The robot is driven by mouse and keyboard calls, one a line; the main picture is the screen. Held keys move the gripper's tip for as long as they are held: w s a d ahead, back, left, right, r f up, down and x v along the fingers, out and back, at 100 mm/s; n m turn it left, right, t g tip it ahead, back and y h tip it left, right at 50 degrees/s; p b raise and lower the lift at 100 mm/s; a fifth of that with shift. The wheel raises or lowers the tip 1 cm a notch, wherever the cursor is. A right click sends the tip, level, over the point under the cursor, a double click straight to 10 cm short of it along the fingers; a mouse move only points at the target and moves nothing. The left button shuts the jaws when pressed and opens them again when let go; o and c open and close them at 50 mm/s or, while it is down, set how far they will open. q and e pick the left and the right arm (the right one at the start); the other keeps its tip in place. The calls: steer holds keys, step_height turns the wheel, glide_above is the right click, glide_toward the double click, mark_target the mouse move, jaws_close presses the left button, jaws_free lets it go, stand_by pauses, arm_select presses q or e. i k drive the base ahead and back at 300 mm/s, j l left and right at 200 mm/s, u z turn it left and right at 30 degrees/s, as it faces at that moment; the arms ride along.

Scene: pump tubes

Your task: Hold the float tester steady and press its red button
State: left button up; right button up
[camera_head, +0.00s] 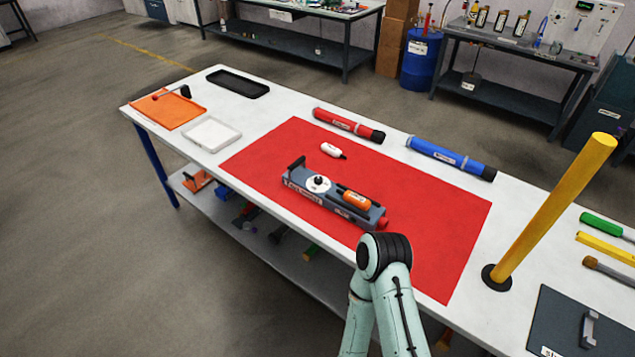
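The float tester (334,197) is a grey-blue boxy device lying on the red mat (432,204), slanting down to the right. It has a white dial with a black knob (318,183), a dark upright at its left end and an orange float (355,199) in a recess on top. Its red button (383,223) sticks out at the right end. A pale green link of one of my arms, with a black joint, rises from the bottom just below that end. Neither of my grippers shows, and nothing visible holds the tester.
A small white-and-red float (333,150) lies behind the tester. A red tube (348,125) and a blue tube (450,158) lie along the back edge. A yellow post (556,207) stands at right. Orange, white and black trays sit at left. The mat around the tester is mostly clear.

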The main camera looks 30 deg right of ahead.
mark_target(383, 222)
steer(key=z, duration=1.6)
